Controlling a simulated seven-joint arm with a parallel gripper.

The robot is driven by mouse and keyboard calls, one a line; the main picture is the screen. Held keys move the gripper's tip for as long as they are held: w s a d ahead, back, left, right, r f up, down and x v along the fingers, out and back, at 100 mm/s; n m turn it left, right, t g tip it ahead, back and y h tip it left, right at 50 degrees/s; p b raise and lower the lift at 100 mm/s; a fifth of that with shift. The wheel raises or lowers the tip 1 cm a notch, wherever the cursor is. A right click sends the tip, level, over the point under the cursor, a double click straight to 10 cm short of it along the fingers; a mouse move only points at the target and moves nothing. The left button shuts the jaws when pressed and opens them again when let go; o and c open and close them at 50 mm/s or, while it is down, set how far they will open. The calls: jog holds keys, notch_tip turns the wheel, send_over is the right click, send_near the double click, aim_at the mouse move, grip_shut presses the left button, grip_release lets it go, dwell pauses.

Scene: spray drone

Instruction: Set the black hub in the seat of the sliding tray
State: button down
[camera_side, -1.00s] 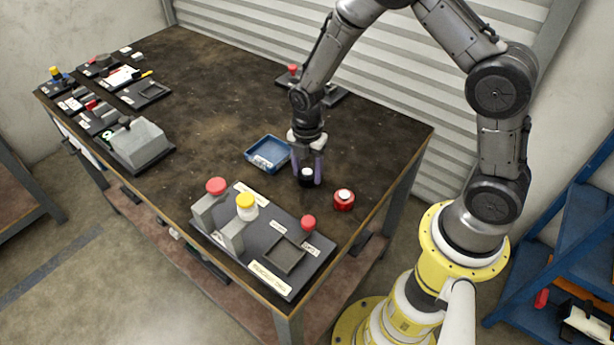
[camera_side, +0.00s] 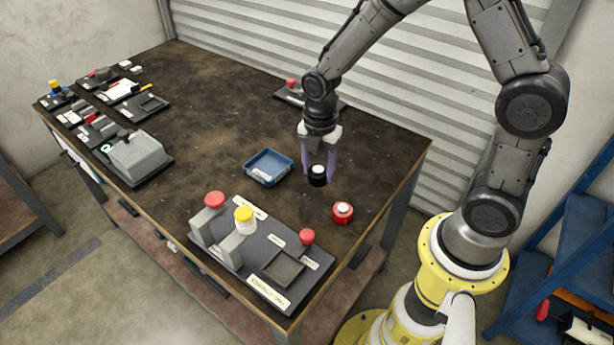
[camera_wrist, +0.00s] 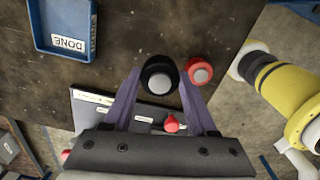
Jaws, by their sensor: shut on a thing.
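The black hub (camera_side: 317,180) has a pale round top and is upright between the purple fingers of my gripper (camera_side: 318,174). My gripper is shut on it, and the hub seems to be a little above the table. In the wrist view the hub (camera_wrist: 158,78) sits between the two fingertips (camera_wrist: 160,84). I cannot tell for certain which part is the sliding tray. A dark panel (camera_side: 225,262) at the front has a square recess (camera_side: 283,267) beside a red knob (camera_side: 307,237). Another dark plate with a red knob (camera_side: 291,84) lies at the back, partly hidden by my arm.
A red hub (camera_side: 343,212) stands to the right of my gripper. A blue tray (camera_side: 268,168), labelled DONE in the wrist view, lies to the left. The front panel also carries red and yellow knobs (camera_side: 244,214).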

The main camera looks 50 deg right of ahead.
jog(key=shift+s+r+m, duration=1.1)
jog(key=shift+s+r, duration=1.8)
jog(key=shift+s, duration=2.75)
jog(key=s+a+r, duration=0.1)
jog(key=s+a, duration=0.2)
jog(key=a, duration=0.3)
jog(key=n, duration=0.3)
send_over(284, 269)
notch_tip(284, 269, down, 8)
jog(key=shift+f, duration=1.75)
jog(key=shift+f, duration=0.15)
